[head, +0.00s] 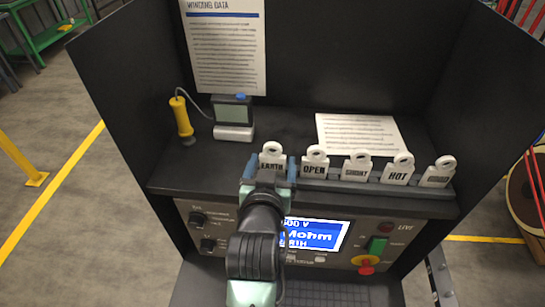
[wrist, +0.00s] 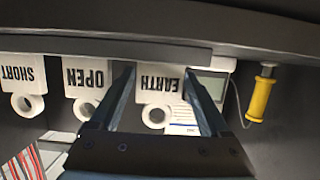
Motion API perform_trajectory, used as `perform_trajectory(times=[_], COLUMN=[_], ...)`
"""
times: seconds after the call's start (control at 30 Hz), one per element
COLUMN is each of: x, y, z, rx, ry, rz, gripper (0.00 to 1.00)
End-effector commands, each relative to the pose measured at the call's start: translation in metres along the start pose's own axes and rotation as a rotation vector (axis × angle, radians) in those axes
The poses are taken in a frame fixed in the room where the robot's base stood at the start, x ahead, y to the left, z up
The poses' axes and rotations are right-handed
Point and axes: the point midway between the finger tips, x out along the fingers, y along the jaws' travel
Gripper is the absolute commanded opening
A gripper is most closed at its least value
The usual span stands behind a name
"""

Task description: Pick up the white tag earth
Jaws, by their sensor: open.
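The white EARTH tag (head: 271,158) stands at the left end of a row of tags on a rail, and has a ring at its top. It also shows upside down in the wrist view (wrist: 158,85), between my gripper's two fingers. My gripper (head: 269,170) is open around the tag, one finger on each side. In the wrist view the fingertips (wrist: 160,75) reach up beside the tag's lettered face. I cannot tell whether either finger touches it. Part of the tag is hidden by my gripper in the head view.
White tags OPEN (head: 314,163), SHORT (head: 357,167), HOT (head: 398,170) and another (head: 437,173) stand to the right on the rail. A small meter (head: 234,117) and yellow probe (head: 182,118) are at left. Dark panels enclose the bench. A lit screen (head: 318,234) is below.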

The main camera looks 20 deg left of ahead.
Motion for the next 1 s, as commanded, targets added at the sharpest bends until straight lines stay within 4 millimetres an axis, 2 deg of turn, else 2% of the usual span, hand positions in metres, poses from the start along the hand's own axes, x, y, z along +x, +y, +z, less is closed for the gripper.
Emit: perform_trajectory(times=[0.3,0.37,0.57,0.83,1.0], x=[0.004,0.004,0.004,0.004,-0.003], y=[0.0,0.0,0.0,0.0,0.0], z=[0.0,0.0,0.001,-0.003,-0.024], rx=[0.0,0.0,0.0,0.0,-0.001], ry=[0.001,0.001,0.0,0.002,0.007], rz=[0.0,0.0,0.0,0.001,0.0], gripper=[0.8,0.71,0.35,0.33,0.33])
